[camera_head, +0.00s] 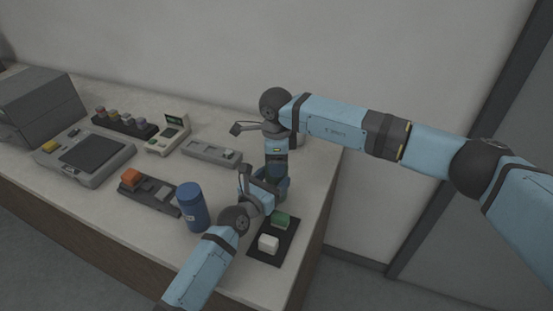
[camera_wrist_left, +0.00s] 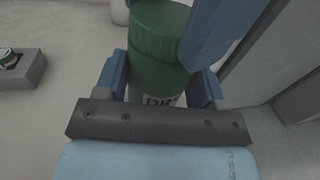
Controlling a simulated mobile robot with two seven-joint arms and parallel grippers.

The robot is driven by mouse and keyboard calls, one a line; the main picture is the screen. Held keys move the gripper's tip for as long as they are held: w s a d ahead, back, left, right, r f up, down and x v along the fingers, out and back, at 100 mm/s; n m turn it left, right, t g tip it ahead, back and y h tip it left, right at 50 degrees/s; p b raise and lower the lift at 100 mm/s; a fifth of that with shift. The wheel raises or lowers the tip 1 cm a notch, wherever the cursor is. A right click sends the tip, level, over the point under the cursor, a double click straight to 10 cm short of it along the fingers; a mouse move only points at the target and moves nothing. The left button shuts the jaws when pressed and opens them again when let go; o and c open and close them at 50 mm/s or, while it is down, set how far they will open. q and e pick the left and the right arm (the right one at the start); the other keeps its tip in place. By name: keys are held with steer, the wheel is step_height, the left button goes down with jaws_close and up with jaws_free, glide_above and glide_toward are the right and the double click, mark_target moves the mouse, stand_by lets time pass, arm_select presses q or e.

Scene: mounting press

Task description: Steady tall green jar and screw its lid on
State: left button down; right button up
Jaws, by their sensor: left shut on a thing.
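The tall green jar (camera_wrist_left: 158,80) stands upright between the fingers of my left gripper (camera_wrist_left: 160,88) in the left wrist view, with part of a pale label low on its front. Its green lid (camera_wrist_left: 160,28) sits at the top of the jar; I cannot tell how tightly it is seated. My left gripper (camera_head: 262,192) is shut on the jar. My right gripper (camera_head: 277,178) points down over the jar; one blue finger is beside the lid in the left wrist view. Whether it grips the lid is hidden.
A blue jar (camera_head: 192,208) stands left of my left arm. The table's right edge is close.

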steer(key=o, duration=1.1)
steer(key=shift+r, duration=0.15)
step_height(320, 180, up, 12)
arm_select(q)
steer(key=shift+c, duration=0.7)
jaws_free()
steer(key=v, duration=1.4)
